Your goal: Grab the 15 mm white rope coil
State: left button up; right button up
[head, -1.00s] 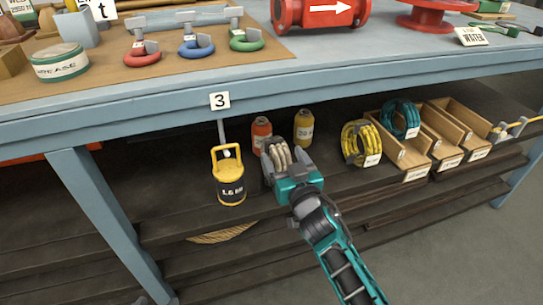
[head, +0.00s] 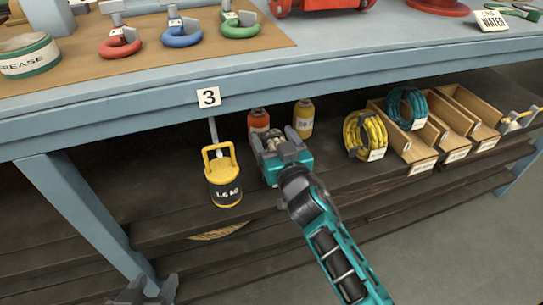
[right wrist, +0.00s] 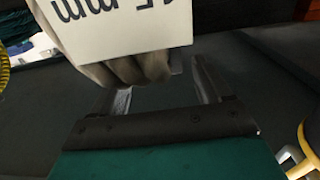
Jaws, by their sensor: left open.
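The white rope coil (right wrist: 128,70) hangs into the top of the right wrist view, with a white tag reading 15 mm, upside down, in front of it. My right gripper (right wrist: 162,80) is open, its two fingers apart below and beside the coil, with a gap visible by the right finger. In the head view my right gripper (head: 276,145) is over the upper shelf and hides most of the coil. My left gripper (head: 145,292) is open and empty at the bottom left of the head view.
A yellow weight (head: 222,180) stands left of my right gripper. Orange (head: 258,120) and yellow (head: 303,118) bottles stand behind it. A yellow coil (head: 362,135), a teal coil (head: 408,105) and wooden bins (head: 425,150) are to the right. The blue bench edge (head: 300,82) is above.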

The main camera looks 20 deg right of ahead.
grip_shut()
dwell(0.5)
jog(key=shift+r, duration=0.1)
